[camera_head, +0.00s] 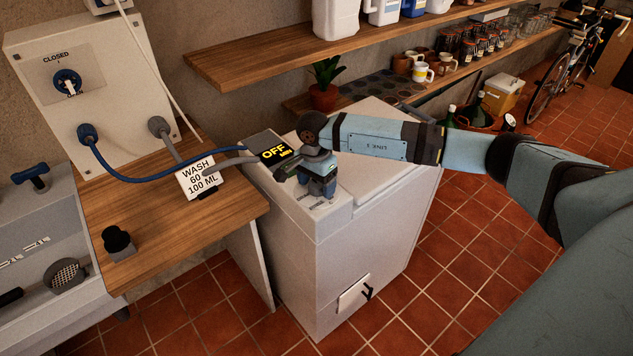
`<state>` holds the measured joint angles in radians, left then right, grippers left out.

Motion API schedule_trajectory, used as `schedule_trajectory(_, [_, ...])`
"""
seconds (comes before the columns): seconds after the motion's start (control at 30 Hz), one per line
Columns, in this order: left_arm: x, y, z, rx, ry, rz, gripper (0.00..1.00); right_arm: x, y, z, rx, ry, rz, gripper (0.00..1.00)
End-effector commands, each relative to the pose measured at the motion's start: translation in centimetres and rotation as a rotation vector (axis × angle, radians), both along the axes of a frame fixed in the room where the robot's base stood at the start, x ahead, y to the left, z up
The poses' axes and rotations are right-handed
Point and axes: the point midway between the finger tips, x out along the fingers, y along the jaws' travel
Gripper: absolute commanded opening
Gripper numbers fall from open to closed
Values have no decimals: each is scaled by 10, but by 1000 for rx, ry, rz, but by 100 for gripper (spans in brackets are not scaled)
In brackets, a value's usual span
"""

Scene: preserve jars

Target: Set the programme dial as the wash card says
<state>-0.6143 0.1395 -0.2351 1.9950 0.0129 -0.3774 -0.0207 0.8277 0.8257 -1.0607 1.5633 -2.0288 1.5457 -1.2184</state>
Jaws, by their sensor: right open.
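The wash card (201,177) leans on the wooden counter and reads "WASH 60 100 ML". The white washing machine (345,250) stands to its right, with a dark display (274,152) on top that reads "OFF" with "MIN" below. My right gripper (322,192) is open and points down over the machine's top panel, just in front of the display. The programme dial cannot be made out; the gripper covers that part of the panel. Small printed markings (318,205) show on the panel beside the fingers. I cannot tell whether the fingers touch anything. My left gripper is out of view.
A blue hose (165,178) and a grey hose (225,163) run from the wall box (85,85) towards the machine. A black knob-like object (117,241) stands on the wooden counter (165,225). A potted plant (324,95) and shelves with jars are behind.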

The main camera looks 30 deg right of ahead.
Motion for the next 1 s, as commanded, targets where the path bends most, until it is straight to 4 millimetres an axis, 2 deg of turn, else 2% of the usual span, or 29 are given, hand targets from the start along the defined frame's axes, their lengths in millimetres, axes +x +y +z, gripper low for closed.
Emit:
schedule_trajectory(0.1, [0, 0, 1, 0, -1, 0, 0, 0, 0, 0, 0, 0, 0, 75])
schedule_trajectory(0.13, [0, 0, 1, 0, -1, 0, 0, 0, 0, 0, 0, 0, 0, 70])
schedule_trajectory(0.33, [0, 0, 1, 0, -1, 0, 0, 0, 0, 0, 0, 0, 0, 26])
schedule_trajectory(0.67, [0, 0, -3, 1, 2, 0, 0, 0, 0, 0, 0, 0, -36, 26])
schedule_trajectory(1.0, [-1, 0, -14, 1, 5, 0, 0, 1, -1, -1, 0, 0, -252, 26])
